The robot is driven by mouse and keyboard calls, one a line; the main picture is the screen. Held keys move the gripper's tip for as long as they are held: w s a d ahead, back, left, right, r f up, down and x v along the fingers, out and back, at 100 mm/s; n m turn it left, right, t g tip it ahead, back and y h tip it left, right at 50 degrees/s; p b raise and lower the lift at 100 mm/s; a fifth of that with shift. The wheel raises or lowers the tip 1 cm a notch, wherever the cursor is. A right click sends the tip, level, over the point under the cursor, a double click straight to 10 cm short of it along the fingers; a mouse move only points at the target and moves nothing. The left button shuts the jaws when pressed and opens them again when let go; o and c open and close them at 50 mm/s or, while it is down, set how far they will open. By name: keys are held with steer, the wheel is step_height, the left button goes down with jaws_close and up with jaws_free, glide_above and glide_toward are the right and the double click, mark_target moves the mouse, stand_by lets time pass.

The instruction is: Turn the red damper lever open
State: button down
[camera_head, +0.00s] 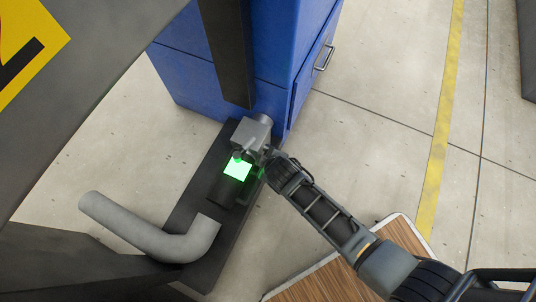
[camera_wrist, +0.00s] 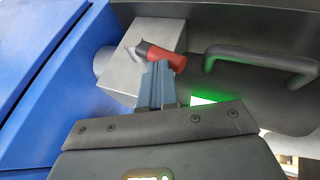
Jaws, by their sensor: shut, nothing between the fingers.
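The red damper lever (camera_wrist: 168,56) shows in the wrist view as a short red bar with a dark end, lying slantwise at the front face of a grey metal box (camera_wrist: 128,72). The box also shows in the head view (camera_head: 250,131), beside the blue cabinet. My gripper (camera_wrist: 158,68) is shut with nothing in it. Its fingertips are right at the lever and overlap its lower edge in the picture; I cannot tell whether they touch it. In the head view my gripper (camera_head: 267,154) is beside the box, and I cannot make out the lever there.
A lit green panel (camera_head: 238,168) is just below the box. A dark handle (camera_wrist: 265,58) stands to the right in the wrist view. A blue cabinet (camera_head: 185,75), a dark post (camera_head: 229,50) and a bent grey pipe (camera_head: 150,238) surround the spot. Open floor lies right.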

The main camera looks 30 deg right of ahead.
steer(key=shift+s+a+f, duration=0.2)
steer(key=shift+a+f, duration=0.05)
steer(key=shift+f, duration=0.15)
steer(key=shift+s+a+f, duration=0.15)
steer(key=shift+a+f, duration=0.05)
steer(key=shift+f, duration=0.2)
steer(key=shift+s+a+f, duration=0.1)
steer(key=shift+s+f, duration=0.05)
steer(key=shift+f, duration=0.05)
steer(key=a+p+v, duration=0.1)
steer(key=p+v, duration=0.6)
steer(key=v, duration=0.6)
steer(key=shift+s+a, duration=0.15)
steer(key=shift+a, duration=0.1)
steer(key=shift+f, duration=0.1)
